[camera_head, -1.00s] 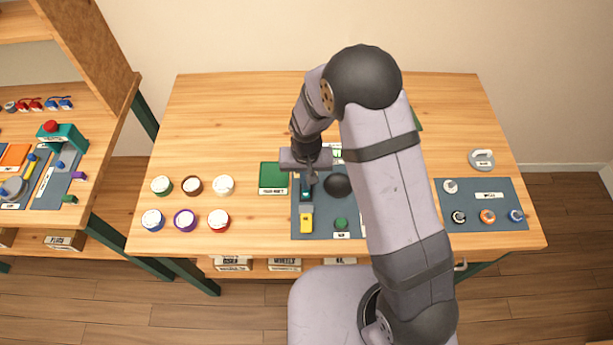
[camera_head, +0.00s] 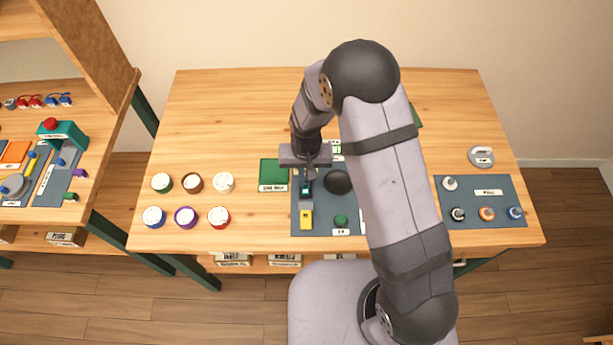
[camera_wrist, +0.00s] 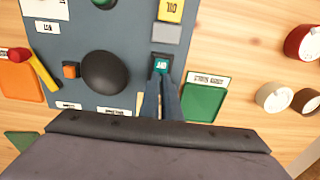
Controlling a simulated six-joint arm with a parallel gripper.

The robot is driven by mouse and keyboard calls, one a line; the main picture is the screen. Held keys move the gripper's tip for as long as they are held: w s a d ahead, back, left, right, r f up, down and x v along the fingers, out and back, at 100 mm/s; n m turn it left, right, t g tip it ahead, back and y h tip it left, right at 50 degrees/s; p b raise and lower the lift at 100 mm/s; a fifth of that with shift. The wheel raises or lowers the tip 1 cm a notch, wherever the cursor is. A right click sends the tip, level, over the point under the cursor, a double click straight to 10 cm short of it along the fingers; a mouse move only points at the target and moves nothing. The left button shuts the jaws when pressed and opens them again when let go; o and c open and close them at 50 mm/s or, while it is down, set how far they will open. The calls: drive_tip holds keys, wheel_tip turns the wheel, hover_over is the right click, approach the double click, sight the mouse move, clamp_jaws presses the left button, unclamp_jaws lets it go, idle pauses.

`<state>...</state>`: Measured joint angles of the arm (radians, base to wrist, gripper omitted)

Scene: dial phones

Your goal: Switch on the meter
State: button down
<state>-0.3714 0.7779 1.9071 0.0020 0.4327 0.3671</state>
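On the grey-blue mat (camera_head: 325,227) stands a narrow upright strip of parts: a yellow labelled block (camera_head: 306,218) and a small teal piece with white marks (camera_head: 305,187). I cannot tell for sure which part is the meter. In the wrist view the yellow block (camera_wrist: 171,10) is at the top, a light grey part below it, then the teal piece (camera_wrist: 161,65). My gripper (camera_wrist: 161,80) has its two dark fingers close together and looks shut. Its tips are right at the teal piece; contact cannot be told. My gripper also shows over the strip's far end (camera_head: 309,172).
A black dome (camera_wrist: 107,73) stands beside the strip, with a small orange block (camera_wrist: 71,70). A green square pad (camera_head: 274,173) lies left of the mat. Several round dials (camera_head: 218,218) stand further left. Another mat with knobs (camera_head: 480,202) is at right. My arm hides the table's middle.

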drive_tip(key=shift+s+d+f+g, duration=0.15)
drive_tip(key=shift+s+f, duration=0.1)
drive_tip(key=shift+s, duration=0.25)
drive_tip(key=shift+s+d+f+g, duration=0.15)
drive_tip(key=shift+s+f, duration=0.1)
drive_tip(key=shift+s, duration=0.25)
drive_tip(key=r+p, duration=0.1)
drive_tip(key=r, duration=0.1)
drive_tip(key=w+r+p, duration=0.1)
drive_tip(key=r+p, duration=0.1)
drive_tip(key=r, duration=0.1)
drive_tip(key=shift+w+a+r, duration=0.3)
drive_tip(key=shift+w+r, duration=0.05)
drive_tip(key=shift+w, duration=0.05)
wheel_tip(320, 180, up, 9)
drive_tip(key=b, duration=0.2)
drive_tip(key=shift+r+b, duration=0.2)
drive_tip(key=shift+b, duration=0.15)
drive_tip(key=b, duration=0.4)
drive_tip(key=shift+w+a+f, duration=0.1)
drive_tip(key=shift+w+f, duration=0.05)
drive_tip(key=shift+f, duration=0.25)
drive_tip(key=shift+b, duration=1.05)
drive_tip(key=shift+r+b, duration=0.45)
drive_tip(key=shift+b, duration=0.25)
